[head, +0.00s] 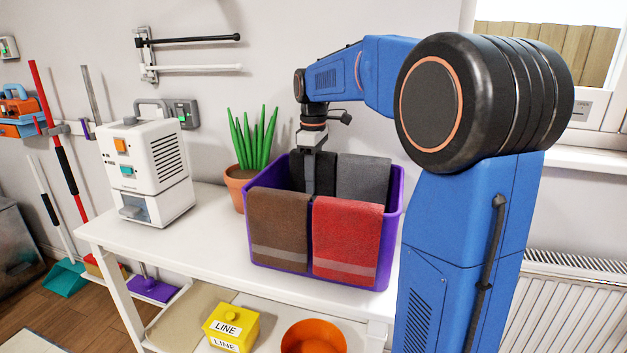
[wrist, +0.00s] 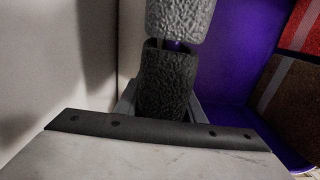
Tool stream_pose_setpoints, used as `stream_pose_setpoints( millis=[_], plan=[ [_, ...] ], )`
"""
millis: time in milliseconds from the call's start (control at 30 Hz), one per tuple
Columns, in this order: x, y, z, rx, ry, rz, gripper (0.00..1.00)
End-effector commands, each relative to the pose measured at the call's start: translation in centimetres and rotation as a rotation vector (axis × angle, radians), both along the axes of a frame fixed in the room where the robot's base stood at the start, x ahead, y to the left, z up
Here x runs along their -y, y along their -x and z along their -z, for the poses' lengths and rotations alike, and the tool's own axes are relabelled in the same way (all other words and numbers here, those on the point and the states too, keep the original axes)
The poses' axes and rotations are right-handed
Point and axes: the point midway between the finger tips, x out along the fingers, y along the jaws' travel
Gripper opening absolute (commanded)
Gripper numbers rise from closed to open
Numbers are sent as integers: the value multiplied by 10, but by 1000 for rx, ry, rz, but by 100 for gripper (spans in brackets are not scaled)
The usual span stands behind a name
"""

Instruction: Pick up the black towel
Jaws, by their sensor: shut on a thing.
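The black towel (head: 323,174) hangs over the back rim of a purple bin (head: 262,262), at the left of that side. My gripper (head: 309,163) points down at it from above. In the wrist view the dark towel (wrist: 167,82) stands between the fingers of my gripper (wrist: 160,108), which are shut on it. The finger ends are partly hidden behind the gripper's housing. The towel still appears at the rim, and I cannot tell whether it is lifted.
A grey towel (head: 362,178) hangs close beside it on the right, also in the wrist view (wrist: 180,18). A brown towel (head: 278,222) and a red towel (head: 346,235) hang over the front rim. A potted plant (head: 238,187) and white machine (head: 150,170) stand left.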

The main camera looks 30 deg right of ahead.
Motion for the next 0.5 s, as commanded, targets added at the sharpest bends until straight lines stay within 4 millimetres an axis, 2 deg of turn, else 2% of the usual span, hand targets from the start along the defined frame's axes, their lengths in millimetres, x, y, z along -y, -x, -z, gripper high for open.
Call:
stream_pose_setpoints(
  millis=[267,367,500],
  plan=[
    [0,0,-8,1,0,0,13],
    [0,-1,-22,3,0,0,13],
    [0,-1,-52,4,1,0,13]
  ],
)
